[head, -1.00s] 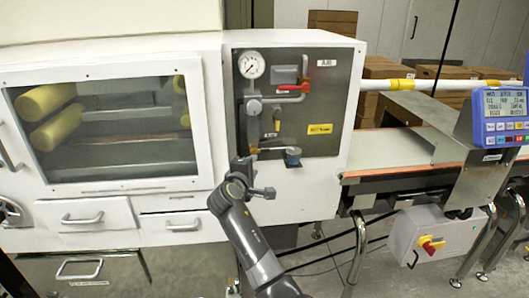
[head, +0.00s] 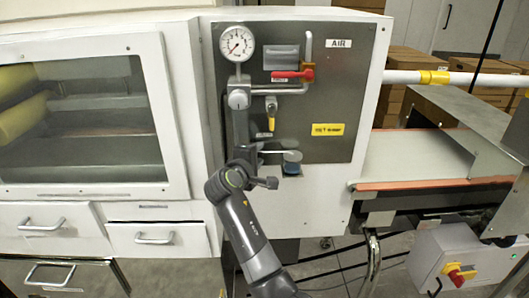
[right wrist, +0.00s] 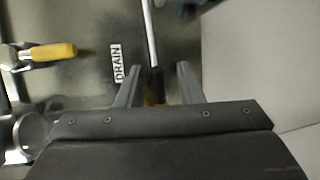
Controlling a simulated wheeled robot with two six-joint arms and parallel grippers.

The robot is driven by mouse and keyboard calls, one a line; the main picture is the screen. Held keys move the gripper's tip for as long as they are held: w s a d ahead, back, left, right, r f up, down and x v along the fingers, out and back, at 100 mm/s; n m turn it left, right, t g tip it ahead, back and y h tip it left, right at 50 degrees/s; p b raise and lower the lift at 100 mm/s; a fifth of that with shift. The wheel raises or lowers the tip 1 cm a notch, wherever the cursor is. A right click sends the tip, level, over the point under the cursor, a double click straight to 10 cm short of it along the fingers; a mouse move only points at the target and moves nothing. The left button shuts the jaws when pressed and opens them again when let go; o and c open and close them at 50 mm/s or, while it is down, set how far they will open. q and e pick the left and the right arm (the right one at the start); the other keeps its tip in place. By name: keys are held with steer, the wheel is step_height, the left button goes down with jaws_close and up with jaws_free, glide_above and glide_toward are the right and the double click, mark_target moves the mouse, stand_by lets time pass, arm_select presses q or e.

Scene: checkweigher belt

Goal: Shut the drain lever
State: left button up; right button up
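The drain lever is most likely the yellow-handled lever (head: 271,118) on the steel panel, its handle pointing down. In the right wrist view the yellow handle (right wrist: 52,51) lies at the upper left, near a DRAIN label (right wrist: 116,63). My right gripper (head: 264,166) is below the lever in the head view, apart from it. In the right wrist view its two fingers (right wrist: 158,82) are spread, with a thin metal rod (right wrist: 150,35) showing between or beyond them; I cannot tell whether they touch. My left gripper is not in view.
A red lever (head: 293,74), a pressure gauge (head: 237,44) and a grey knob (head: 238,99) sit above on the panel. The conveyor belt (head: 415,155) is to the right.

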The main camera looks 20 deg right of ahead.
steer(key=shift+w, duration=0.15)
steer(key=shift+c, duration=0.4)
jaws_close()
